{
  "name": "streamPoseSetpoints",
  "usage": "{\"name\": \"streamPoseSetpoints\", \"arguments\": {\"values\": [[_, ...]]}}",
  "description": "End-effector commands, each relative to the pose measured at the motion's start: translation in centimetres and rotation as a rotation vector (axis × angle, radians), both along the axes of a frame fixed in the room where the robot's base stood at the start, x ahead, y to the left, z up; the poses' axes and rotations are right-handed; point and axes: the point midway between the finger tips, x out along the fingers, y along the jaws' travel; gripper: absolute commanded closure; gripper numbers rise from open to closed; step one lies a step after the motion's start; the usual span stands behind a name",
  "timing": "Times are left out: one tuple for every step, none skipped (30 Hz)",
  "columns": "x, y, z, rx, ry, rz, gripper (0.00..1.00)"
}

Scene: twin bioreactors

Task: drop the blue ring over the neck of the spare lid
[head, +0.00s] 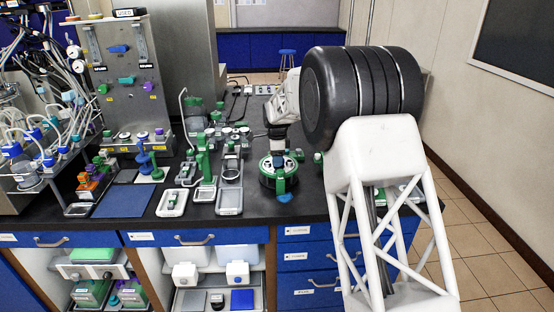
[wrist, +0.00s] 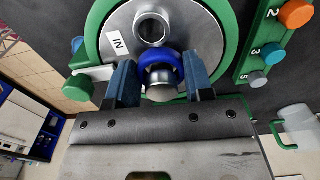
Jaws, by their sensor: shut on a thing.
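The spare lid is a silver disc with a green rim (wrist: 91,38), below my gripper in the wrist view; in the head view, the green-rimmed round unit (head: 266,182) sits near the bench's front edge. One open silver neck (wrist: 152,28) stands on it beside an "IN" label. A second silver neck (wrist: 160,82) shows between my fingers. My gripper (wrist: 159,72) is shut on the blue ring (wrist: 160,62), which appears as an arc at that second neck. I cannot tell whether the ring is around it or just above it.
A green strip (wrist: 262,45) with numbered coloured knobs stands close to the right of the lid in the wrist view. A clear vessel with a green handle (wrist: 284,138) is lower right. In the head view, grey trays (head: 230,199) and a blue mat (head: 122,201) lie left.

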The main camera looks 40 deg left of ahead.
Motion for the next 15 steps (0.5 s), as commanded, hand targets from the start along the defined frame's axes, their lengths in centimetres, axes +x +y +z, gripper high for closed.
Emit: {"name": "streamPoseSetpoints", "arguments": {"values": [[0.0,0.0,-0.24,0.0,0.0,0.0,0.74],[0.0,0.0,-0.31,0.0,0.0,0.0,0.74],[0.01,0.01,-0.36,0.0,0.0,0.0,0.74],[0.01,0.01,-0.36,0.0,0.0,0.0,0.74],[0.01,0.01,-0.35,0.0,0.0,0.0,0.74],[0.01,0.01,-0.34,0.0,0.0,0.0,0.74],[0.01,0.01,-0.35,0.0,0.0,0.0,0.74],[0.01,0.01,-0.35,0.0,0.0,0.0,0.74],[0.01,0.01,-0.34,0.0,0.0,0.0,0.74],[0.01,0.01,-0.35,0.0,0.0,0.0,0.74],[0.01,0.01,-0.38,0.0,0.0,0.0,0.74],[0.0,0.0,-0.44,0.0,0.0,0.0,0.74],[0.0,0.0,-0.5,0.0,0.0,0.0,0.74],[0.01,0.01,-0.55,0.0,0.0,0.0,0.74],[0.01,0.01,-0.63,0.0,0.0,0.0,0.74]]}}
